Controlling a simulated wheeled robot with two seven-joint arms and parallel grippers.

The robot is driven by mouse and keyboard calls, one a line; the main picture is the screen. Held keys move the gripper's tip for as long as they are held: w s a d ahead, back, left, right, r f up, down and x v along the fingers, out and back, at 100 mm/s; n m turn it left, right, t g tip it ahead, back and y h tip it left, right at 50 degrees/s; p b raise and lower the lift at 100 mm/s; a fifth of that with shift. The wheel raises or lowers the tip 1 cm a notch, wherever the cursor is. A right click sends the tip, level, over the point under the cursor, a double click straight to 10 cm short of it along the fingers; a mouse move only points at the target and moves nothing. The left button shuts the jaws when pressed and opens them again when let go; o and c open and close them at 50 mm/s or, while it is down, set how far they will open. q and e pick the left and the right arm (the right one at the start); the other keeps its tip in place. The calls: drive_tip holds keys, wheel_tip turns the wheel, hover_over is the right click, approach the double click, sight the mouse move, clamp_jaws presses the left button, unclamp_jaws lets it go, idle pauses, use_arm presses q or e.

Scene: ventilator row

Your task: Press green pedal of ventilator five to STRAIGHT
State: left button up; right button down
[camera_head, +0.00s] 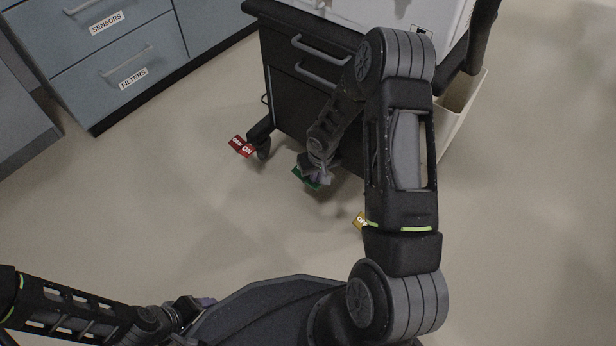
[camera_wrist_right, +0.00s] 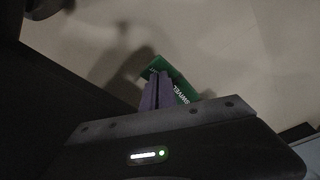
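The green pedal (camera_head: 301,177) sits low at the base of the dark ventilator cart (camera_head: 283,90), near the floor. In the right wrist view the green pedal (camera_wrist_right: 180,77) shows white lettering that reads "SWIVEL" in part. My right gripper (camera_head: 318,176) reaches down to the pedal and covers part of it. Its purple-grey fingers (camera_wrist_right: 155,92) lie together over the pedal's left part with nothing seen between them; whether they touch it I cannot tell. My left gripper (camera_head: 190,308) is at the bottom left, far from the cart, and its fingers are not clear.
A red pedal (camera_head: 241,147) marked OFF and ON sits by a caster (camera_head: 263,149) to the left. A yellow pedal (camera_head: 360,220) is partly behind my right arm. Blue-grey drawers (camera_head: 115,70) stand at the upper left. The floor between is clear.

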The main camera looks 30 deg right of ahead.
drive_tip(key=shift+w, duration=0.1)
wheel_tip(320, 180, up, 7)
drive_tip(key=p, duration=0.5)
